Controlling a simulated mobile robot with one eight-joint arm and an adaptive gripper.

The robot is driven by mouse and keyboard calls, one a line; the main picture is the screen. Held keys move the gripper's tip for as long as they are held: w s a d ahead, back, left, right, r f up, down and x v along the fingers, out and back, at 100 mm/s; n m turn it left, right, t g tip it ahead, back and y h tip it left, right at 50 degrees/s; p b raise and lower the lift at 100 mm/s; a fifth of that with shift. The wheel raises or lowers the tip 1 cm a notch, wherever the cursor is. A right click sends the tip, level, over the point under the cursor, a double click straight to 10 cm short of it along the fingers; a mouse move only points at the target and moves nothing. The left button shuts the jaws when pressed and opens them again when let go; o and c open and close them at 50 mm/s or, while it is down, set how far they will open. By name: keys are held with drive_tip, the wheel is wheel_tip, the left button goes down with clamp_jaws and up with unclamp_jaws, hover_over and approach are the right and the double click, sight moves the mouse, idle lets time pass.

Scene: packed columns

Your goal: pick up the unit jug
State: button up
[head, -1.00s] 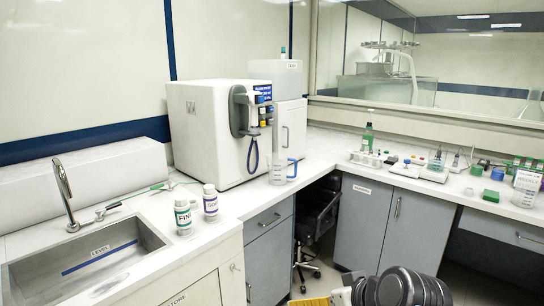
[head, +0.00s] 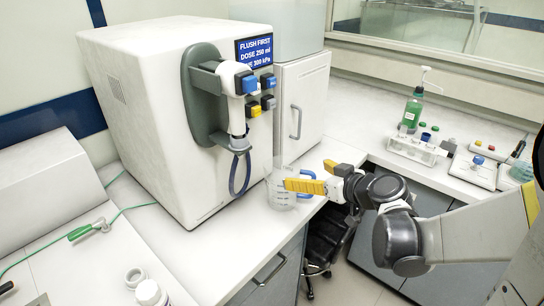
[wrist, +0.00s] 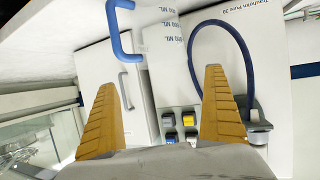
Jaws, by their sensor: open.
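The unit jug (head: 281,192) is a clear measuring jug with a blue handle. It stands upright on the white counter in front of the white dispenser machine. In the wrist view, which looks upside down, the clear jug (wrist: 168,40) with its printed marks and blue handle is at the top, ahead of my fingers. My gripper (head: 307,174) has two yellow fingers, spread open and empty. In the head view the near finger overlaps the jug's right side and hides part of it and its handle. In the wrist view my gripper (wrist: 160,80) does not enclose the jug; contact cannot be told.
The white dispenser (head: 150,120) with a grey bracket, blue hose and coloured buttons stands behind the jug. A white bottle (head: 150,293) stands front left. A green bottle (head: 412,108) and a tube rack (head: 415,150) are on the right counter. The counter's front edge lies below the gripper.

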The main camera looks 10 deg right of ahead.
sight(286, 168)
drive_tip(key=b+x, duration=0.4)
drive_tip(key=x, duration=0.6)
drive_tip(key=shift+a+f, duration=0.25)
drive_tip(key=shift+r, duration=0.1)
drive_tip(key=c, duration=1.2)
drive_tip(key=shift+o, duration=0.2)
